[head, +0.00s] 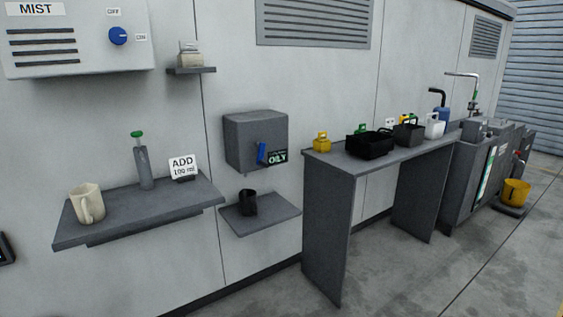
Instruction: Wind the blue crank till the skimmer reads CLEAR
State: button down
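The skimmer is a dark grey box (248,138) mounted on the wall at the centre of the head view. A blue crank (262,153) is on its front, with its handle roughly upright. Beside the crank, a dark green display (277,157) reads OILY. A black cup (248,202) stands on a small grey shelf (278,216) below the box. My gripper is not in view.
A wall shelf at left (130,218) holds a cream jug (88,203), a green-topped bottle (143,165) and an ADD sign (183,166). A grey table (328,220) with several containers stands right of the skimmer. The floor in front is clear.

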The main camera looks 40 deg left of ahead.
aim_at(262, 146)
jog(key=u, duration=0.05)
jog(key=k, duration=0.75)
jog(key=u, duration=0.9)
jog(key=i, duration=0.5)
jog(key=z, duration=0.05)
